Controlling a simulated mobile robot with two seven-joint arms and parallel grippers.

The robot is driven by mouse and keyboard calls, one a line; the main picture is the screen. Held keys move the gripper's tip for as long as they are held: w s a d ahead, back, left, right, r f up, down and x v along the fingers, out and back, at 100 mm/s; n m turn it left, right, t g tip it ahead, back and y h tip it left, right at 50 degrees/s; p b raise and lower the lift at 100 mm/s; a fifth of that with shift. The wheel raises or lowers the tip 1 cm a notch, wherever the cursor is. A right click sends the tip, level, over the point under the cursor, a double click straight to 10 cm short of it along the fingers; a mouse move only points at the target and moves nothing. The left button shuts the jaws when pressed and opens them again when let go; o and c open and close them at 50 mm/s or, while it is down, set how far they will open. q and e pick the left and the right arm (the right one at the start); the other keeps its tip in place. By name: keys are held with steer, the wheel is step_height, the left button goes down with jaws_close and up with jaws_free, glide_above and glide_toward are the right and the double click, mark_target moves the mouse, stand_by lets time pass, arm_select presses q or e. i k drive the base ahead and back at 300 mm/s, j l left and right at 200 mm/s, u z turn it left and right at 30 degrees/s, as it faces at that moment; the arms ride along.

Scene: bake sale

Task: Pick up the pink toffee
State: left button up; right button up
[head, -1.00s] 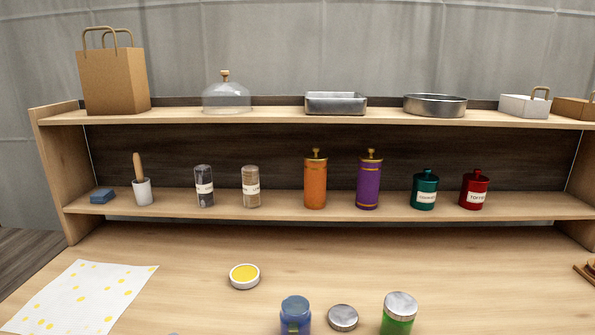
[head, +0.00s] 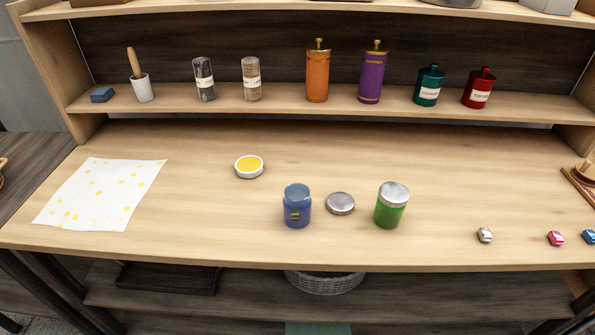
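A small pink wrapped toffee (head: 555,238) lies on the table near the front edge at the right in the head view. A silver-white wrapped piece (head: 485,235) lies to its left. A blue one (head: 589,237) lies to its right, close to the picture's edge. The pink one lies apart from both. Neither of my grippers shows in the head view.
A blue jar (head: 297,206), a loose silver lid (head: 340,204) and a green lidded jar (head: 391,205) stand mid-table. A yellow-filled dish (head: 249,167) and spotted cloth (head: 102,194) are left. A wooden item (head: 580,182) is at the right edge. Canisters line the shelf (head: 210,104).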

mark_target(555, 238)
steer(key=k+z, duration=0.15)
steer(key=z, duration=1.4)
steer(key=i+l+u, duration=0.1)
steer(key=u, duration=0.3)
steer(key=l+u, duration=0.15)
steer(key=u, duration=0.25)
steer(key=i+l+u, duration=0.1)
steer(key=l+u, duration=0.15)
steer(key=i+l+u, duration=0.2)
steer(key=l, duration=0.25)
steer(key=l+u, duration=0.3)
steer(key=l, duration=1.2)
